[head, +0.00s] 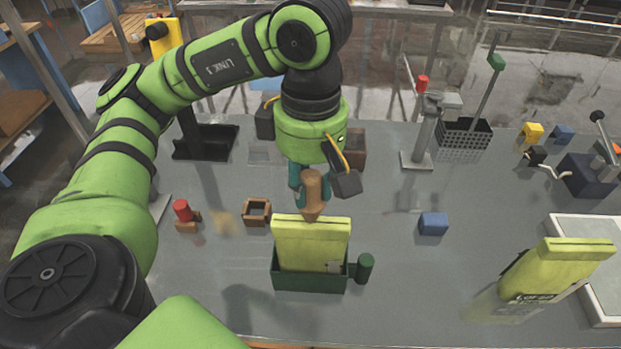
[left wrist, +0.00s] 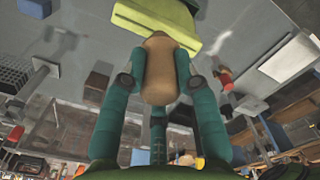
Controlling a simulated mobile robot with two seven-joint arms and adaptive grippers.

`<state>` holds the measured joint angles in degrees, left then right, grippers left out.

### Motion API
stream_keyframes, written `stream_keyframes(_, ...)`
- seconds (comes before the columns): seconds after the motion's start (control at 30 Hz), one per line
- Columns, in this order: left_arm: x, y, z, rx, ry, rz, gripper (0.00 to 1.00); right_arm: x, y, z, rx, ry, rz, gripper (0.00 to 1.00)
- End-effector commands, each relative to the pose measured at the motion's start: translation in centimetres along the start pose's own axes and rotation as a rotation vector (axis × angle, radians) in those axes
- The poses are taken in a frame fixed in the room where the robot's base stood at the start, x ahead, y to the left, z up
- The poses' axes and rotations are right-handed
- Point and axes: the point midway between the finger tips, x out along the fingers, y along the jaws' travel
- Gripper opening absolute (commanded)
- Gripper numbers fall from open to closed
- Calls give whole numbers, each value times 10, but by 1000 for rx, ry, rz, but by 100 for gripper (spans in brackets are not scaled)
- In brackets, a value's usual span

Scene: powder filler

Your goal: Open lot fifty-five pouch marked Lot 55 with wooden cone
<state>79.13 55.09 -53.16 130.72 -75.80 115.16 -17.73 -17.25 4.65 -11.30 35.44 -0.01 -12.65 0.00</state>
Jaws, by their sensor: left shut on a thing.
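My left gripper (head: 311,180) is shut on a brown wooden cone (head: 312,197), point down. The cone also shows between the teal fingers in the left wrist view (left wrist: 159,70). Its tip is at the top edge of a yellow pouch (head: 311,243); I cannot tell if they touch. This pouch stands upright in a dark green holder (head: 309,281), and its small label is unreadable. A second yellow pouch (head: 560,268) leans at the right; its label (head: 531,298) seems to read Lot 55, but the print is small. My right gripper is not in view.
A green cylinder (head: 365,267) adjoins the holder. A blue block (head: 433,223) lies to the right, and a wooden square frame (head: 257,212) and a red-topped piece (head: 184,213) to the left. A grey stand (head: 422,135) and black basket (head: 464,137) are behind. Front-centre table is clear.

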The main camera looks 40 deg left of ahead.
Motion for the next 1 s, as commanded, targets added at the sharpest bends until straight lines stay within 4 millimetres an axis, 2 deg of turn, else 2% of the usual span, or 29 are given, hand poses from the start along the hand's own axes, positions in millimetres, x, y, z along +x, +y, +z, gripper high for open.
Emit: stream_keyframes(1.0,7,0,0,0,0,0,0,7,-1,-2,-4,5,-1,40)
